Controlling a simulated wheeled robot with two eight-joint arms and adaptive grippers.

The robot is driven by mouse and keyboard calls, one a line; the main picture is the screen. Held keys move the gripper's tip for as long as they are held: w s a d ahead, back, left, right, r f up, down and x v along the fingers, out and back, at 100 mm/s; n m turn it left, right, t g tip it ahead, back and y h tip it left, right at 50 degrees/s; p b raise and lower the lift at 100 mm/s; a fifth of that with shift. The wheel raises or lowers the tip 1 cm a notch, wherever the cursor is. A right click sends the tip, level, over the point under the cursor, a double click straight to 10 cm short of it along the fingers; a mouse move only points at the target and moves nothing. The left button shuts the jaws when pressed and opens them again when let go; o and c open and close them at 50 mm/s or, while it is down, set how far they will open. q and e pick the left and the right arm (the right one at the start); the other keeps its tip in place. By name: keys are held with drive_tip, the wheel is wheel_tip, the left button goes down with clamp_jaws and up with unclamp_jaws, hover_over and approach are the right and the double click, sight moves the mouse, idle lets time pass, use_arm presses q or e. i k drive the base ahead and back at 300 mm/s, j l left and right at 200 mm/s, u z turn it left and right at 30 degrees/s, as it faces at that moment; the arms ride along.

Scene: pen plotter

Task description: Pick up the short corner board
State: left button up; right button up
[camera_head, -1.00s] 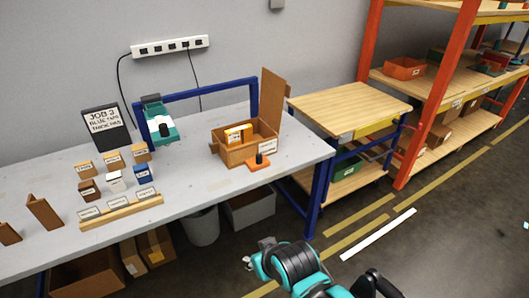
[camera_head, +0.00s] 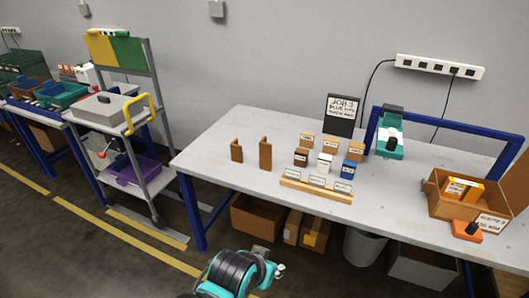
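The short corner board (camera_head: 237,150) is a small brown angled piece standing upright on the left part of the grey table (camera_head: 225,180). A taller brown corner board (camera_head: 265,154) stands just to its right, with a small gap between them. A teal and black part of one of my arms shows at the bottom middle, in front of and below the table. No gripper fingers can be made out, and nothing of mine touches the boards.
Small labelled boxes (camera_head: 324,163) and a wooden label rail (camera_head: 315,193) stand right of the boards. Behind is a black job sign (camera_head: 343,114). A cardboard box (camera_head: 434,198) sits farther right. A trolley (camera_head: 152,178) stands left. The tabletop left of the boards is clear.

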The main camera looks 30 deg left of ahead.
sight(236, 150)
drive_tip(key=i+j+u, duration=0.2)
drive_tip(key=i, duration=0.25)
drive_tip(key=i+j+u, duration=0.2)
drive_tip(key=i+j, duration=0.2)
drive_tip(key=i+j+u, duration=0.15)
drive_tip(key=i, duration=0.35)
drive_tip(key=i+j+u, duration=0.2)
drive_tip(key=i, duration=0.25)
